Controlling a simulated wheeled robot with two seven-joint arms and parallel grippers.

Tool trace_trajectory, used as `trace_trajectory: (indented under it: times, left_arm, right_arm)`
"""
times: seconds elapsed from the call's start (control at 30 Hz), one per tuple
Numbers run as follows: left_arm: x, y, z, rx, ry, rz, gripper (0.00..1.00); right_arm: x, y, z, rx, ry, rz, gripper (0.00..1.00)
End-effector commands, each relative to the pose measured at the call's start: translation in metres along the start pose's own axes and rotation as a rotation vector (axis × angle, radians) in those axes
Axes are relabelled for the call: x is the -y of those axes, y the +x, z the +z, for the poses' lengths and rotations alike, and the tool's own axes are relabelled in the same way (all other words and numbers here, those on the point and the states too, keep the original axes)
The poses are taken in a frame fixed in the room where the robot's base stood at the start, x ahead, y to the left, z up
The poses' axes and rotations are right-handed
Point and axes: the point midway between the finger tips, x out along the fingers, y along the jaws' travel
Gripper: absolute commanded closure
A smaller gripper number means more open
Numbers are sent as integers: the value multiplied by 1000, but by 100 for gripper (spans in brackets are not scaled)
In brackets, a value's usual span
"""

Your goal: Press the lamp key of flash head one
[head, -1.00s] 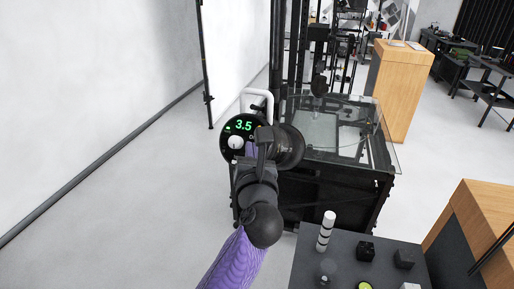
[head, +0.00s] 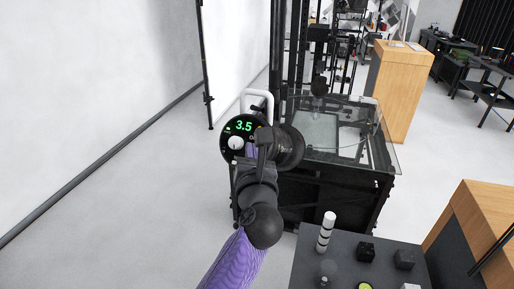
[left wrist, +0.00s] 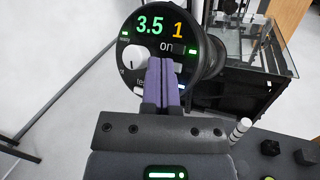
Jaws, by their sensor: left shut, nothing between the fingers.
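Flash head one (head: 228,146) stands ahead with its round black rear panel facing me. It also shows in the left wrist view (left wrist: 124,62), with a green 3.5, an orange 1, a white knob and small lit marks. My left gripper (head: 251,148) is shut and empty in front of the panel. In the left wrist view its purple fingertips (left wrist: 160,62) overlap the panel right of the knob, below the word "on". They hide part of the keys and labels; I cannot make out the lamp key or tell whether the tips touch. My right gripper is not in view.
A glass-topped black table (head: 345,165) stands right of the flash head. A dark worktop (head: 345,255) with a white-banded cylinder (head: 326,231) and small black blocks is at the lower right. A wooden cabinet (head: 400,85) stands behind. Floor on the left is clear.

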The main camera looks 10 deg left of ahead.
Motion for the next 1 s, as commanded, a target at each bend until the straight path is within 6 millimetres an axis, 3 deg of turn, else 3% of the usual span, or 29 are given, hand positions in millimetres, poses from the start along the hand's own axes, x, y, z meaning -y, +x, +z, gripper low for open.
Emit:
trace_trajectory:
  times: [1.0]
  left_arm:
    - [5, 6, -5, 0, 0, 0, 100]
  right_arm:
    - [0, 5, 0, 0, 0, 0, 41]
